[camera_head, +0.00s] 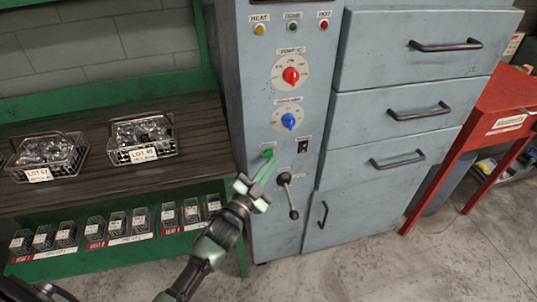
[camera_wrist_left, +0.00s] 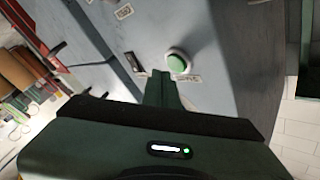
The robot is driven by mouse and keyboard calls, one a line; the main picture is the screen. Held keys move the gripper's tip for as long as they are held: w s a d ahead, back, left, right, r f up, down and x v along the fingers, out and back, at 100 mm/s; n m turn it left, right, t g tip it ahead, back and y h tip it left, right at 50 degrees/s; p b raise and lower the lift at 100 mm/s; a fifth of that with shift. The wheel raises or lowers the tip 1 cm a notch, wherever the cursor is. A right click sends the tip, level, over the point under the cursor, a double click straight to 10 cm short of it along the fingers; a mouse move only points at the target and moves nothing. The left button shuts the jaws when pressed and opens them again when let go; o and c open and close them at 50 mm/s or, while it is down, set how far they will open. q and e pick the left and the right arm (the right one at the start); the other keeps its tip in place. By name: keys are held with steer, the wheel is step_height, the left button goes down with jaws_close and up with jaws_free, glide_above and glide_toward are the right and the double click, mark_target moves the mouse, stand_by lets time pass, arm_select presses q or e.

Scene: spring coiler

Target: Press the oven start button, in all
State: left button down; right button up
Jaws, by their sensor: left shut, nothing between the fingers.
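The oven (camera_head: 250,90) is a grey-blue cabinet with a red dial (camera_head: 291,75), a blue dial (camera_head: 289,121) and a green start button (camera_head: 268,153) low on its left side. My left gripper (camera_head: 265,172) is shut and empty, its fingertips just below the green button in the head view. In the left wrist view the round green button (camera_wrist_left: 178,63) stands in a pale ring, just beyond and right of the fingertips (camera_wrist_left: 160,76). I cannot tell whether the fingertips touch it. My right gripper is not in view.
A black lever (camera_head: 288,195) hangs right of my left gripper, and a small black switch (camera_head: 304,145) sits above it. A shelf (camera_head: 90,118) at left holds wire baskets (camera_head: 141,138). Grey drawers (camera_head: 415,85) and a red table (camera_head: 490,110) stand at right.

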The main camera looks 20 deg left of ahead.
arm_select(q)
steer(key=shift+w, duration=0.1)
stand_by(0.6)
steer(key=shift+w+a, duration=0.25)
steer(key=shift+w+a, duration=0.2)
steer(key=shift+w, duration=0.1)
stand_by(0.7)
stand_by(0.3)
steer(key=shift+s+d, duration=0.45)
steer(key=shift+s, duration=0.2)
steer(key=s+d, duration=0.1)
steer(key=s+d+p, duration=0.1)
steer(key=s+p, duration=0.1)
steer(key=s, duration=0.1)
steer(key=shift+s+d, duration=0.1)
steer(key=shift+d, duration=0.3)
